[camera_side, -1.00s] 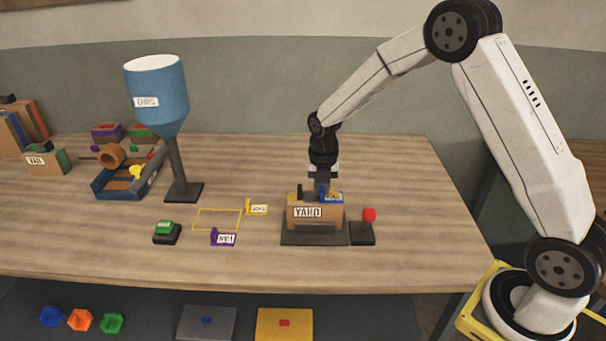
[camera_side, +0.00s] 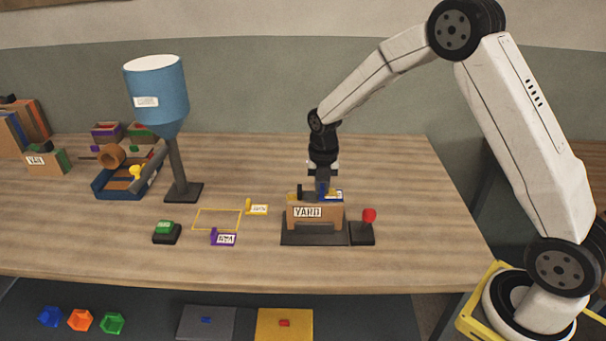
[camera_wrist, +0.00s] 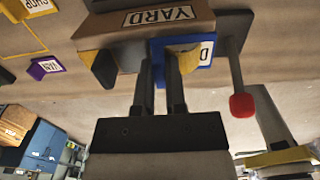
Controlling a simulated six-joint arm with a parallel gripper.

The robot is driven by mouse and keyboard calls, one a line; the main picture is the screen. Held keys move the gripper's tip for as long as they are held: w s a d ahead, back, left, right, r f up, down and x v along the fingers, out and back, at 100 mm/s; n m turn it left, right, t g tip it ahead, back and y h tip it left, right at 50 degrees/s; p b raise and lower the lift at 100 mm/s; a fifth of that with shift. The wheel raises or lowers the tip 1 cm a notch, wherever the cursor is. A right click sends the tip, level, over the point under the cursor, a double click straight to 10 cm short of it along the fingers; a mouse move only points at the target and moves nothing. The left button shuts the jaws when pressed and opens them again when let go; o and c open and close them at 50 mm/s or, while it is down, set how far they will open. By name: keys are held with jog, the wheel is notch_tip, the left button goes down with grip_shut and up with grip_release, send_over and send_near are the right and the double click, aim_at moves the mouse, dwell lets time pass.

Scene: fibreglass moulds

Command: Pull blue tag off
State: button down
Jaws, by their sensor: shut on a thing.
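The blue tag (camera_side: 324,189) is at the top of the cardboard box (camera_side: 330,214) marked YARD. In the wrist view the blue tag (camera_wrist: 207,66) carries a white label with part of a letter showing, and a yellow piece (camera_wrist: 187,62) lies partly over it. My gripper (camera_side: 321,183) points straight down over the box. In the wrist view my gripper (camera_wrist: 160,68) has its two dark fingers close together with a blue part of the tag between them. I cannot tell whether the tag still touches the box.
The box sits on a dark base, with a red knob (camera_side: 369,215) on its right. A yellow tag (camera_side: 258,209), a purple tag (camera_side: 223,238) and a green button (camera_side: 165,228) lie left of it. A blue hopper (camera_side: 157,92) stands further left. The table's right side is clear.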

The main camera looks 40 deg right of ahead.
jog(key=shift+r, duration=0.4)
dwell(0.5)
notch_tip(320, 180, up, 10)
dwell(1.5)
jog(key=shift+d+f, duration=0.1)
